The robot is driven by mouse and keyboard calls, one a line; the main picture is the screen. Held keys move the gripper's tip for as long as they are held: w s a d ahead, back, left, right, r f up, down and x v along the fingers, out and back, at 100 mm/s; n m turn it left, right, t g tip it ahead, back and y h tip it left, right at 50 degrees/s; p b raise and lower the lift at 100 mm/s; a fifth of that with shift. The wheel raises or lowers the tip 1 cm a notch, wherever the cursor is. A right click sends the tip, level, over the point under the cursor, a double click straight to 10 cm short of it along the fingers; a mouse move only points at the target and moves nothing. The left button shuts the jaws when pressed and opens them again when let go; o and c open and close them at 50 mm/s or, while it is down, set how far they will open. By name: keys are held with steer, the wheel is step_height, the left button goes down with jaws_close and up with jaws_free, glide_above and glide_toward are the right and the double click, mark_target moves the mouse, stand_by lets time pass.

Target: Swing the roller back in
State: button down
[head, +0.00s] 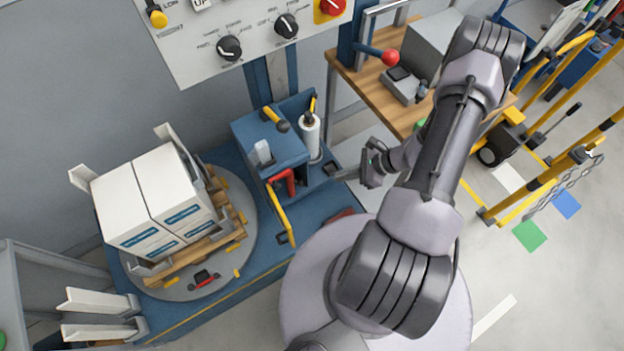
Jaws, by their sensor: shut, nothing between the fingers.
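A white upright roller (309,138) with a dark top stands at the right side of the blue carriage (268,146) of the wrapping machine. I cannot tell from this view whether it is swung out or in. My gripper (368,168) is shut and empty, to the right of the roller and a little lower in the picture. A clear gap shows between them. A red handle (284,181) sits on the carriage's front, and a yellow bar (280,212) reaches down from beside it.
A round turntable (247,250) bears a pallet with white cartons (150,205) at the left. A control panel (250,35) hangs above. A wooden bench (375,98) with a red-knobbed lever (389,57) stands behind my arm. Yellow rails (560,165) stand at the right.

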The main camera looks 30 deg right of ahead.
steer(key=w+a+r+b+x, duration=0.1)
steer(key=r+b+x, duration=0.1)
steer(key=x, duration=0.8)
steer(key=shift+w+a+f+b, duration=0.25)
steer(key=shift+a+f+b, duration=0.1)
steer(key=shift+a, duration=0.1)
